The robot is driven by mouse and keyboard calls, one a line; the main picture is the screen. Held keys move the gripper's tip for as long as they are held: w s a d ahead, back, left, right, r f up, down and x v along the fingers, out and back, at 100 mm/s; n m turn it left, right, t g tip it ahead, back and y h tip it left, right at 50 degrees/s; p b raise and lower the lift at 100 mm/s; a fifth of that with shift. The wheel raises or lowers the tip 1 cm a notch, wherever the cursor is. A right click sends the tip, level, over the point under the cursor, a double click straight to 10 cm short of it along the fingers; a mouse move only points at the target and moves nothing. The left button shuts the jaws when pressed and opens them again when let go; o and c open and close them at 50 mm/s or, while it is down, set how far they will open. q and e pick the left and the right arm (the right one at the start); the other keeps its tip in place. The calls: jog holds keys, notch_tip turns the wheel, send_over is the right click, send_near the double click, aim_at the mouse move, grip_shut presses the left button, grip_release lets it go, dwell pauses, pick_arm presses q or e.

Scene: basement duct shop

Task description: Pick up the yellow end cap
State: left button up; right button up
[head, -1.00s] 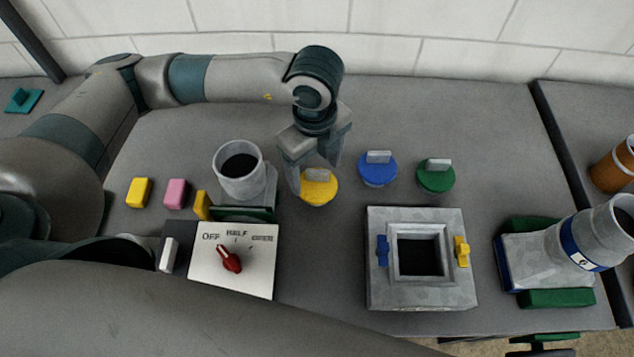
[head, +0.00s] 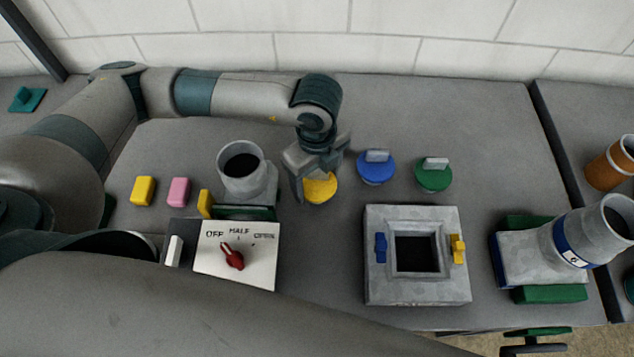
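The yellow end cap (head: 321,190) is a round disc lying on the grey bench near the middle of the head view. My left gripper (head: 316,180) is right over it, pointing down, with its fingers apart on either side of the cap's middle. The cap's grey grip tab is hidden behind the gripper. I cannot tell whether the fingers touch the tab. The cap still rests on the bench. My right gripper is out of view.
A blue cap (head: 376,168) and a green cap (head: 433,175) lie to the right. A grey duct pipe (head: 242,172) stands close on the left. A dial panel (head: 236,254) and a square duct box (head: 416,290) are nearer. A pipe fitting (head: 540,262) lies at right.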

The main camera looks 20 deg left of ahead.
aim_at(317, 182)
pick_arm(q)
jog(key=shift+r, duration=0.1)
jog(key=shift+r+b, duration=0.45)
jog(key=shift+r, duration=0.05)
notch_tip(317, 182, up, 2)
jog(key=shift+r+b, duration=0.1)
jog(key=shift+b, duration=0.5)
jog(key=s+d+r+b, duration=0.2)
jog(key=d+r, duration=0.5)
jog(key=d, duration=0.4)
jog(key=shift+d+r+b, duration=0.25)
jog(key=shift+r+b, duration=0.1)
jog(key=shift+b, duration=0.55)
